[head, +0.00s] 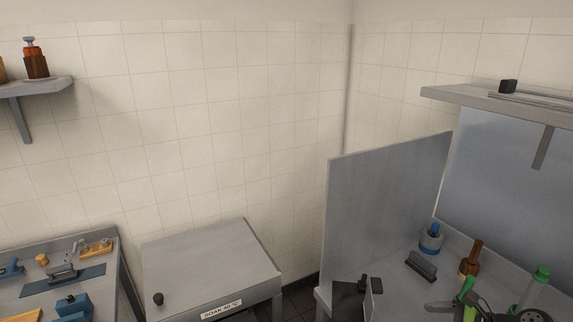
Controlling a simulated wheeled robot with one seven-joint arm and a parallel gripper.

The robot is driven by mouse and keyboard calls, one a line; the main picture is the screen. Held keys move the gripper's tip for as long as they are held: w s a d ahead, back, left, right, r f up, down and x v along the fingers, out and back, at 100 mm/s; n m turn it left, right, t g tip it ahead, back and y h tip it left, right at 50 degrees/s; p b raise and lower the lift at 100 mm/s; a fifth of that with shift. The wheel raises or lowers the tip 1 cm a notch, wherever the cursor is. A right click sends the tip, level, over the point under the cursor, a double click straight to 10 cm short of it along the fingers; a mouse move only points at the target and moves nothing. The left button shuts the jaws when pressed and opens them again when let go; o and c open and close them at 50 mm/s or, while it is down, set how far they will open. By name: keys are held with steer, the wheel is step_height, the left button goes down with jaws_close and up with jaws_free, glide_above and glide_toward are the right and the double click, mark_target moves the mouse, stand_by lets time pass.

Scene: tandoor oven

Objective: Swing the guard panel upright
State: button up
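A large flat grey panel (385,200), which I take to be the guard panel, stands upright along the left side of the right-hand bench. Its lower edge is partly hidden. A dark blocky shape with short prongs (370,286) is in front of the panel's foot at the bottom of the view. It looks like my gripper, but I cannot be sure. I cannot tell whether it is open or shut, or whether it touches the panel.
The right bench holds a brush (421,266), a blue-topped container (431,240), a brown bottle (471,258) and green-and-black items (468,298). A shelf (500,100) overhangs it. A closed grey box (212,262) labelled soak stands left of the panel. A tool table (100,245) is far left.

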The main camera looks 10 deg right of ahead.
steer(key=a+r+n+g+h+b, duration=0.1)
steer(key=a+r+n+g+h, duration=0.15)
steer(key=a+n, duration=0.35)
steer(key=a+r+n+g+h, duration=0.1)
steer(key=a+r+n, duration=0.25)
steer(key=a, duration=0.35)
steer(key=a+r+n+g+h+b, duration=0.1)
steer(key=a+r+n+g, duration=0.1)
steer(key=a+r+n, duration=0.35)
steer(key=s+a+r+n+t+h, duration=0.1)
steer(key=s+a+n, duration=0.3)
steer(key=s, duration=0.3)
steer(key=s+a+r+n+t+h, duration=0.1)
steer(key=s+a+n, duration=0.4)
steer(key=s, duration=0.3)
steer(key=shift+a+r+n+b, duration=0.15)
steer(key=shift+a+n+b, duration=0.25)
steer(key=shift+n, duration=0.3)
